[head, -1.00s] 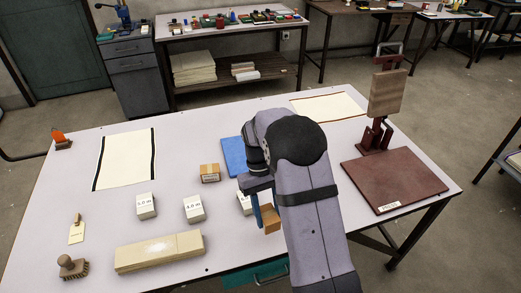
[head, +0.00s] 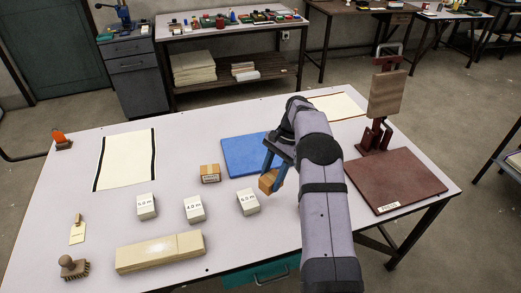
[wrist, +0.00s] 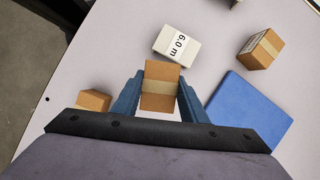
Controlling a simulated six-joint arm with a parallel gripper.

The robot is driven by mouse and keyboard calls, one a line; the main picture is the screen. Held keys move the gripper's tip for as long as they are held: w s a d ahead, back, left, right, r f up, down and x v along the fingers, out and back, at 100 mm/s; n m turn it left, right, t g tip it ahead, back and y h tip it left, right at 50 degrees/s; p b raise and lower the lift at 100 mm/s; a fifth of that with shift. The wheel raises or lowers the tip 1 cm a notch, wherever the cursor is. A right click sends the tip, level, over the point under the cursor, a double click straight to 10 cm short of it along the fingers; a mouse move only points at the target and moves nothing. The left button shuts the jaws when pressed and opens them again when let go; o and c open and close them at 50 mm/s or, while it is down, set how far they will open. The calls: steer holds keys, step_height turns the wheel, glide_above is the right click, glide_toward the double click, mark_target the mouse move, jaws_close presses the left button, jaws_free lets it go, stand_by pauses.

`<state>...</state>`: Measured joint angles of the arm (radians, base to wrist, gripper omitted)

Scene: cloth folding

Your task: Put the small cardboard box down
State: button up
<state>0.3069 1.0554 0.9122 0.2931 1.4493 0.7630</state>
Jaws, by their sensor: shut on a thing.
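A small brown cardboard box (head: 268,182) with a pale tape strip is between the blue fingers of my gripper (head: 275,166). In the wrist view the box (wrist: 160,88) is held between both fingertips of the gripper (wrist: 160,96). It is right of the white 6.0 m block (head: 248,201) and by the near right corner of the blue mat (head: 243,156) in the head view. I cannot tell how high it is above the table. A second plain cardboard box (wrist: 94,100) lies left of the gripper in the wrist view; my arm seems to hide it from the head camera.
A labelled cardboard box (head: 210,173) stands left of the blue mat. Two more white blocks (head: 194,209) (head: 146,206) and a long pale block (head: 160,252) lie on the left. A dark red board (head: 394,180) with a stand is on the right.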

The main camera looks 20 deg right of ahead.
steer(key=w+d+r+m+t, duration=0.1)
steer(key=w+r+m+t, duration=0.15)
steer(key=w+m, duration=0.5)
step_height(320, 180, up, 4)
steer(key=m+t+h, duration=0.2)
steer(key=m+t, duration=0.2)
steer(key=m, duration=0.7)
glide_above(263, 160)
steer(key=s, duration=0.2)
steer(key=shift+w+d+f+g+p, duration=0.15)
steer(key=shift+w+d+g+p, duration=0.1)
steer(key=shift+d+p, duration=0.1)
steer(key=shift+f+p, duration=0.65)
steer(key=shift+f, duration=4.35)
steer(key=shift+f, duration=0.15)
steer(key=o, duration=1.2)
steer(key=shift+s+h, duration=0.1)
steer(key=shift+h, duration=0.2)
